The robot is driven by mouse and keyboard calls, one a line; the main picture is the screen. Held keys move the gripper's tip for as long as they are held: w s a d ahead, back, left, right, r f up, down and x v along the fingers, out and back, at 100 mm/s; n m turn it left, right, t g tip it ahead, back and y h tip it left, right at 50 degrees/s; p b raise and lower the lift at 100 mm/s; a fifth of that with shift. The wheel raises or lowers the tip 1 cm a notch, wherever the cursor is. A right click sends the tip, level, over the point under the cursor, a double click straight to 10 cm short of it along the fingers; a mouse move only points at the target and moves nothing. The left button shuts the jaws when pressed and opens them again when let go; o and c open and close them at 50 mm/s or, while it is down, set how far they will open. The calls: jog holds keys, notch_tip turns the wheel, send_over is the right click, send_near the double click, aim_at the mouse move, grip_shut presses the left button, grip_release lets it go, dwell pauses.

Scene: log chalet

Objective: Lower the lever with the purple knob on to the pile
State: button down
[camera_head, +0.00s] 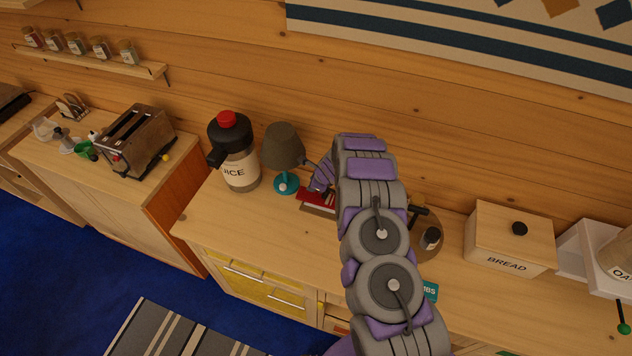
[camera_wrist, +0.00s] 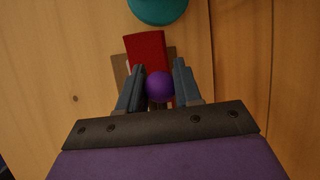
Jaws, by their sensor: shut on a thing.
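The purple knob (camera_wrist: 159,86) sits between the two fingers of my gripper (camera_wrist: 159,88) in the wrist view, and the gripper is shut on it. The lever's arm is hidden behind the knob and my gripper. A red block-like thing (camera_wrist: 146,54) lies just past the fingertips, over a brown and pale piece (camera_wrist: 120,72); they look like the pile. In the head view the red thing (camera_head: 317,198) lies on the counter under my gripper (camera_head: 321,180). My arm hides part of this spot, and the gap between knob and pile cannot be told.
A bread box (camera_head: 508,240) and a round board with a small jar (camera_head: 430,238) stand to the right. The counter front left (camera_head: 235,215) is clear.

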jog(key=shift+w+a+f, duration=0.15)
jog(key=shift+f, duration=0.3)
jog(key=c, duration=0.8)
grip_release()
jog(key=shift+a+f, duration=0.1)
jog(key=b+v, duration=0.1)
jog(key=v, duration=1.6)
